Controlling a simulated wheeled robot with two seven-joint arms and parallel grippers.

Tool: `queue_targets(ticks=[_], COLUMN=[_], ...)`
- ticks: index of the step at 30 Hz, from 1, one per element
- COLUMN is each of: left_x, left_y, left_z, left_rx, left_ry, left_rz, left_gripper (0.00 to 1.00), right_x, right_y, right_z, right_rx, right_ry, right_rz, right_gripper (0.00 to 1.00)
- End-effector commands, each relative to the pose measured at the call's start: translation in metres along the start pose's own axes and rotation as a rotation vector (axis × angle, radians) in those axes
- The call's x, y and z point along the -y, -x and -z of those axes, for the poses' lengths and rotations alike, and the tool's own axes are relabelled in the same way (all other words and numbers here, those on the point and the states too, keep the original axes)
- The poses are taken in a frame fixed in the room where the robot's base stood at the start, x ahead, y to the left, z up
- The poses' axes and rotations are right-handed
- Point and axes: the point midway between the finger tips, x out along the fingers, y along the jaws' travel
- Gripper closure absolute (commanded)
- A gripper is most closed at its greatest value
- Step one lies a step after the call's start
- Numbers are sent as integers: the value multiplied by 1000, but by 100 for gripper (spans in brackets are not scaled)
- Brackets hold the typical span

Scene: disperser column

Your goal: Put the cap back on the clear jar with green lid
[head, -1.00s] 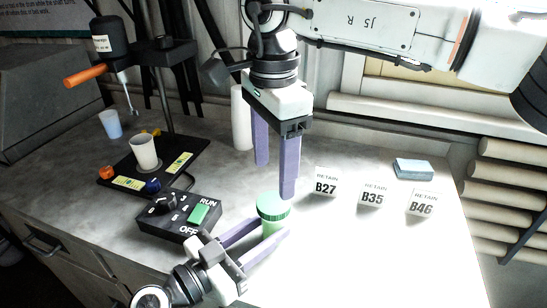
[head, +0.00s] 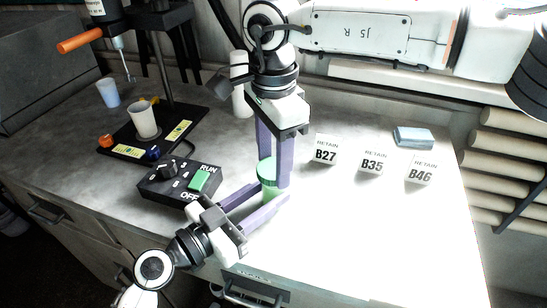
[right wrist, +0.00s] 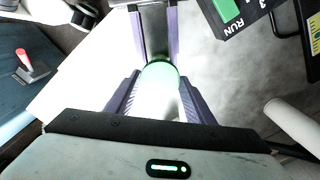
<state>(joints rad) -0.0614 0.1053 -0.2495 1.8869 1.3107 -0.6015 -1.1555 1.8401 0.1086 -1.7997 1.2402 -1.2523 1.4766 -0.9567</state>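The clear jar (head: 268,193) stands upright on the bench, largely hidden by fingers. Its green lid (head: 265,171) sits at the jar's top; whether it is fully seated I cannot tell. The lid also shows in the right wrist view (right wrist: 161,75). My left gripper (head: 268,193) comes from the lower left with its purple fingers closed around the jar body. My right gripper (head: 274,180) points down from above, its fingers against either side of the lid. In the right wrist view the right fingers (right wrist: 160,82) flank the lid closely, with the left gripper's fingers beyond it.
A black control box (head: 180,182) with a green switch stands just left of the jar. Behind it are a stirrer stand and a white cup (head: 144,120). Label cards, including B27 (head: 325,149), and a blue pad (head: 414,137) stand right. The right front bench is clear.

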Motion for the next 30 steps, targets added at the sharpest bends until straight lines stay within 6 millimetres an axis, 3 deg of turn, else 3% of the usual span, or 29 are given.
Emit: queue_targets(ticks=[1, 3, 8, 24, 26, 30], left_x=[0, 0, 0, 0, 0, 0], left_y=[0, 0, 0, 0, 0, 0], left_z=[0, 0, 0, 0, 0, 0], left_rx=[0, 0, 0, 0, 0, 1], left_ry=[1, 1, 1, 1, 1, 1], left_rz=[0, 0, 1, 1, 1, 1], left_gripper=[100, 100, 100, 100, 100, 100], right_x=[0, 0, 0, 0, 0, 0], right_y=[0, 0, 0, 0, 0, 0], right_z=[0, 0, 0, 0, 0, 0], right_rx=[0, 0, 0, 0, 0, 0], right_ry=[0, 0, -75, -1185, -1275, -1274], right_rz=[0, 0, -1, -1, -1, -1], right_gripper=[69, 79, 79, 79, 79, 79])
